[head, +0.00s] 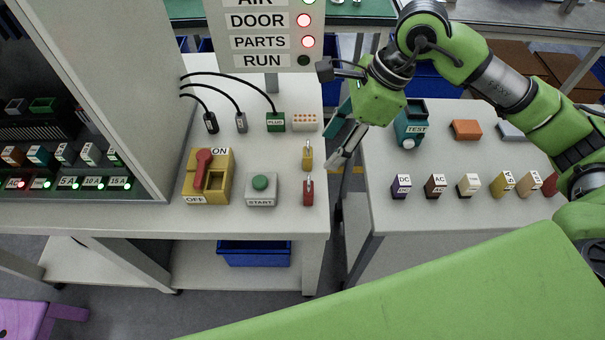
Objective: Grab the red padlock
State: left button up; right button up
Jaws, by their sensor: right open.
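The red padlock (308,192) stands on the light table near its right edge, just in front of a yellow padlock (307,156). My right gripper (338,145) is open and empty, with its fingers pointing down and left. It is above and to the right of the padlocks, near the table's right edge, and apart from them. My left gripper is not in view.
A START button box (261,190) and a yellow ON/OFF switch (208,177) stand left of the padlocks. A green plug (275,122) and an orange-dotted block (305,122) are behind. A gap separates this table from the right table (450,217), which holds several connectors.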

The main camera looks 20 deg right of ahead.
aim_at(309, 183)
jog(key=p+x, duration=0.1)
jog(key=x, duration=0.2)
jog(key=s+p+x, duration=0.1)
jog(key=x, duration=0.6)
jog(key=shift+s+a+p, duration=0.15)
jog(key=shift+s+p, duration=0.05)
jog(key=shift+p, duration=0.2)
jog(key=shift+p+x, duration=0.3)
jog(key=shift+x, duration=0.85)
jog(key=shift+a+f, duration=0.1)
jog(key=shift+f, duration=0.35)
jog(key=shift+c, duration=0.3)
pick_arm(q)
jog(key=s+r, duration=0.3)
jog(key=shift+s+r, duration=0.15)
pick_arm(e)
jog(key=shift+w, duration=0.1)
jog(key=c, duration=1.2)
